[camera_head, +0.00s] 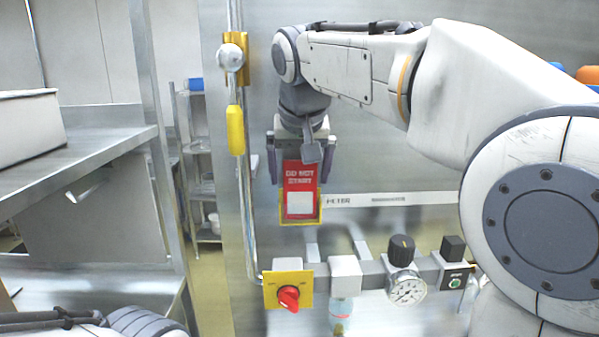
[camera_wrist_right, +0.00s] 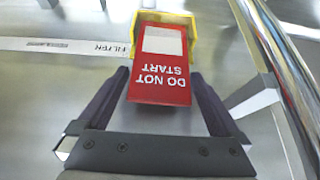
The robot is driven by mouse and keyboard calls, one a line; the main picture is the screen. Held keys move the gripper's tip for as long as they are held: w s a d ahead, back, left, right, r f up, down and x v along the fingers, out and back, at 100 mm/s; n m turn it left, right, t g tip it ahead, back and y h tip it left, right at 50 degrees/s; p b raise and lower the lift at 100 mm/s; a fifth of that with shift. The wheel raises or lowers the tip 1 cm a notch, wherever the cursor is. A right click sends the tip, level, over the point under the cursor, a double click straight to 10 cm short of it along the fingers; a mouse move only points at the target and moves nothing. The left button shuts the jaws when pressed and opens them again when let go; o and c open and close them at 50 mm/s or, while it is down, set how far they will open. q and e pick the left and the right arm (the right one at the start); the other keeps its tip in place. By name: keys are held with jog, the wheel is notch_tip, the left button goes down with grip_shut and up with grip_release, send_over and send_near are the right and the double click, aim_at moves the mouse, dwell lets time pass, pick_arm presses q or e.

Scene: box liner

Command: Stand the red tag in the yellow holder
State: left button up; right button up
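The red tag (camera_head: 301,175), marked DO NOT START with a white panel, stands upright with its lower end in the yellow holder (camera_head: 301,222) on the metal panel. Both also show in the right wrist view, the tag (camera_wrist_right: 160,88) and the holder (camera_wrist_right: 193,50). My right gripper (camera_head: 301,180) is around the tag's upper part. Its dark fingers are spread, one on each side, with a visible gap to the tag's edges. How deep the tag sits is hidden by the holder's front. My left gripper is out of view; only part of that arm shows at the lower left.
Below the holder runs a grey bar with a red rotary switch (camera_head: 288,297), a gauge (camera_head: 407,288) and a green button (camera_head: 455,282). A vertical pipe with a yellow handle (camera_head: 235,130) stands left of the holder. A steel bench (camera_head: 80,160) is at the left.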

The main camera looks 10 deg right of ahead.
jog(key=v, duration=1)
jog(key=shift+r, duration=0.2)
jog(key=shift+s, duration=0.2)
